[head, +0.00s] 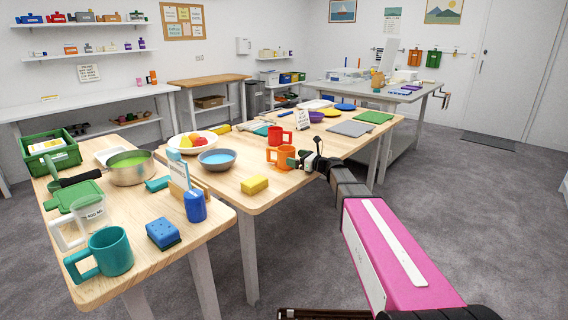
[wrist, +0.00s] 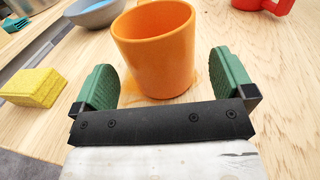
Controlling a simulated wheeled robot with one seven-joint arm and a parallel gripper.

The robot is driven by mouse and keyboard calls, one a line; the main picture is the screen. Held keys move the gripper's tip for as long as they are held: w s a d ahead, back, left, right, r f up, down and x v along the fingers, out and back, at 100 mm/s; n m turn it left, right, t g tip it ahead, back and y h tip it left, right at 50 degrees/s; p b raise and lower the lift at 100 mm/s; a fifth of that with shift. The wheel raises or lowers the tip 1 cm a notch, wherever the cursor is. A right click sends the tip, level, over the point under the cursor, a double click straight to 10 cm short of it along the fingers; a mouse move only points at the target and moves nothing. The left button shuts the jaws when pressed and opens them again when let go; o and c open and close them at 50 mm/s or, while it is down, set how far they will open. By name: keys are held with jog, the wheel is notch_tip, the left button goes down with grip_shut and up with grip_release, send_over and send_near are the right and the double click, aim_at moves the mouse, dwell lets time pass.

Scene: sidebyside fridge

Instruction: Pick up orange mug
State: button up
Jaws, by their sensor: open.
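The orange mug (head: 283,157) stands upright on the wooden table, near its front edge in the head view. In the wrist view the orange mug (wrist: 157,50) fills the upper middle, just beyond and partly between my two green finger pads. My gripper (wrist: 160,75) is open, with one pad on each side of the mug's lower part and a visible gap on both sides. In the head view my gripper (head: 308,161) is right beside the mug, at its right. The mug's handle cannot be made out in the wrist view.
A yellow sponge (wrist: 30,87) lies left of my gripper. A blue-grey bowl (wrist: 95,12) stands behind it, and a red mug (wrist: 262,5) at the upper right. Bare wood lies to the right in the wrist view.

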aim_at(287, 155)
jog(key=x, duration=0.5)
jog(key=shift+s, duration=0.1)
jog(key=c, duration=0.8)
jog(key=shift+c, duration=0.2)
